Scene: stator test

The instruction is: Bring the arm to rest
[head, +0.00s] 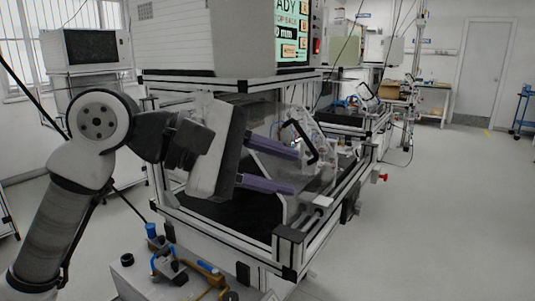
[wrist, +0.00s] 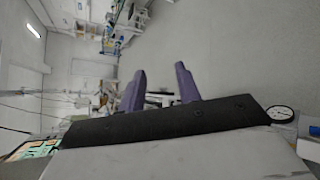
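My gripper (head: 284,167) is at the end of my grey and black arm in the head view. Its two purple fingers are spread well apart with nothing between them. They point right, in front of the test machine (head: 230,213); how close they are to its frame and black handle (head: 305,143) I cannot tell. In the wrist view my gripper (wrist: 160,82) also shows open and empty, with the bare floor and distant equipment beyond the fingertips.
A screen (head: 293,32) sits atop the machine. A low bench (head: 140,275) with blue and brass fittings stands at the front below my arm. The floor (head: 440,220) to the right is clear.

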